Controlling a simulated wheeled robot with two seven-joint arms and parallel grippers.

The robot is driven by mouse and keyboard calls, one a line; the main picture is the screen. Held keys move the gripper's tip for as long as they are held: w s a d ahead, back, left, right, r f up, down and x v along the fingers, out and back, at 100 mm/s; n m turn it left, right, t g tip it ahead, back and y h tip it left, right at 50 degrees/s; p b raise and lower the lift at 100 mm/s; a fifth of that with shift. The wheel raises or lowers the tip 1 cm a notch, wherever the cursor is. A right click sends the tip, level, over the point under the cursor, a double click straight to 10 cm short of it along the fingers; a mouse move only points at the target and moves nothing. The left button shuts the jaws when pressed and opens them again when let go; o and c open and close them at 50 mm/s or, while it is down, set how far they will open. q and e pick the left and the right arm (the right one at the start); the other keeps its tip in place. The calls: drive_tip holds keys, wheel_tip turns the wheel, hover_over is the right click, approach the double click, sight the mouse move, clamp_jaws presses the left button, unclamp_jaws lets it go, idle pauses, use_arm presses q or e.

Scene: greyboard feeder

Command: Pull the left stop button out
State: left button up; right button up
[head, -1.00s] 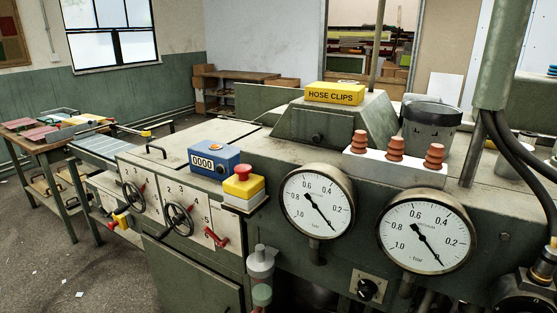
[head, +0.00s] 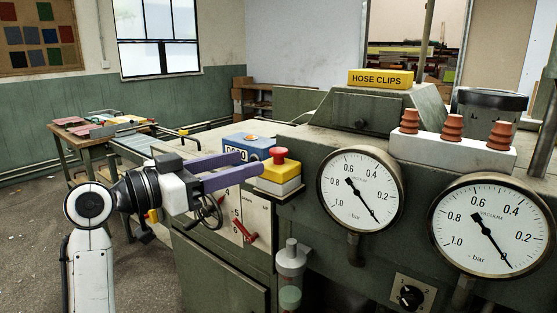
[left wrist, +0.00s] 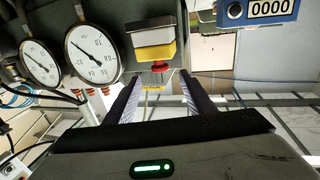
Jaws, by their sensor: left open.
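The stop button is a red mushroom head (head: 279,154) on a yellow box (head: 279,172) with a pale base, at the front corner of the machine. My left gripper (head: 256,163) is open, its two purple-grey fingers reaching right toward the yellow box, just left of the button. The far finger passes in front of the blue counter. In the left wrist view, which looks upside down, the red button (left wrist: 160,66) hangs below the yellow box (left wrist: 155,52), between and just beyond the fingertips (left wrist: 158,76). I cannot tell whether the fingers touch it. My right gripper is out of view.
A blue counter (head: 244,144) stands behind the fingers. Two round vacuum gauges (head: 360,190) are to the right of the button. A red-handled lever (head: 246,232) and a handwheel sit below my left gripper. A yellow hose clips box (head: 381,78) is higher up.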

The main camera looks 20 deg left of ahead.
sight(271, 155)
use_arm(q)
drive_tip(key=p+x, duration=0.1)
drive_tip(key=x, duration=0.9)
drive_tip(key=shift+r, duration=0.1)
drive_tip(key=shift+c, duration=0.2)
